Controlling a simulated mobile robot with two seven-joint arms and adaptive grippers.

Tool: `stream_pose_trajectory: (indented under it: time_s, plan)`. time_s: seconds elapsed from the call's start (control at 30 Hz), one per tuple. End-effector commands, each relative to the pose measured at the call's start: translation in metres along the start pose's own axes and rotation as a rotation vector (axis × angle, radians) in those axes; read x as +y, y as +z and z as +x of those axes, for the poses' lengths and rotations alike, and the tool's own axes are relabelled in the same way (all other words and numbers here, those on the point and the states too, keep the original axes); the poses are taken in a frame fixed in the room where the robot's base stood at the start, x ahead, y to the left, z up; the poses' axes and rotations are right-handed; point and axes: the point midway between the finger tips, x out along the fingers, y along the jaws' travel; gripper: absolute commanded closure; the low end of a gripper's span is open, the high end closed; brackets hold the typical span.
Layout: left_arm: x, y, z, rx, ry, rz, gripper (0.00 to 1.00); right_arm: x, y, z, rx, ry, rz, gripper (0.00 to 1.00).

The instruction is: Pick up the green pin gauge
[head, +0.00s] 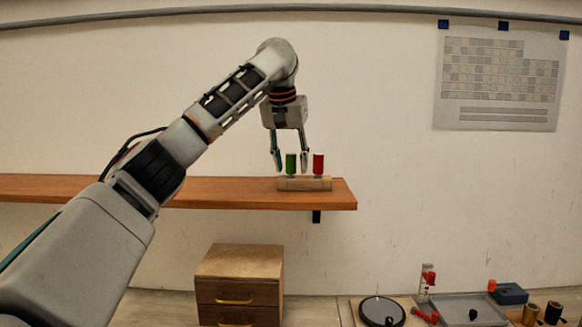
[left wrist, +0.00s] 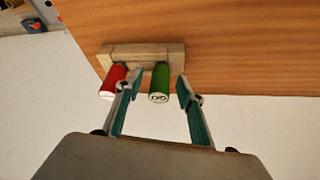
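The green pin gauge (head: 291,164) stands upright in a small wooden block (head: 304,183) on the wall shelf, left of a red pin gauge (head: 318,164). My left gripper (head: 290,160) points down over the block, its fingers apart on either side of the green gauge. In the left wrist view the green gauge (left wrist: 159,83) shows between the open fingertips (left wrist: 158,86), and one finger reaches into the gap beside the red gauge (left wrist: 113,82). I cannot tell whether a finger touches either gauge. My right gripper is not in view.
The wooden shelf (head: 220,191) ends just right of the block. Below are a drawer box (head: 240,275), a round black disc (head: 382,310), a grey tray (head: 470,307), a blue box (head: 510,293) and spools.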

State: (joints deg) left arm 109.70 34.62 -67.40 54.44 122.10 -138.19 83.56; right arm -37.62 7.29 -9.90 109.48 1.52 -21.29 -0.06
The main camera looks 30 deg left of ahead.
Motion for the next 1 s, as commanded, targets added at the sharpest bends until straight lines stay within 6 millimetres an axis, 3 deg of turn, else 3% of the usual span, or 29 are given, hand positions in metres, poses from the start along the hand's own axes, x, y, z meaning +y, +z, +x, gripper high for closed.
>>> stream_pose_trajectory:
  time_s: [0.17,0.3,0.73,1.0]
  plan:
    - [0.0,0.0,0.0,0.001,0.0,0.0,0.64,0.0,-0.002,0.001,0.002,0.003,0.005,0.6]
    - [0.0,0.0,0.0,0.0,0.0,0.0,1.0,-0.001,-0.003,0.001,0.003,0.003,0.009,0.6]
    - [-0.001,-0.001,-0.003,0.001,0.0,0.001,1.0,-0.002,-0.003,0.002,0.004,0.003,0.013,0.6]
    - [-0.009,-0.009,-0.018,0.002,0.002,0.002,1.0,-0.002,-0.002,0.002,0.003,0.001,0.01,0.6]
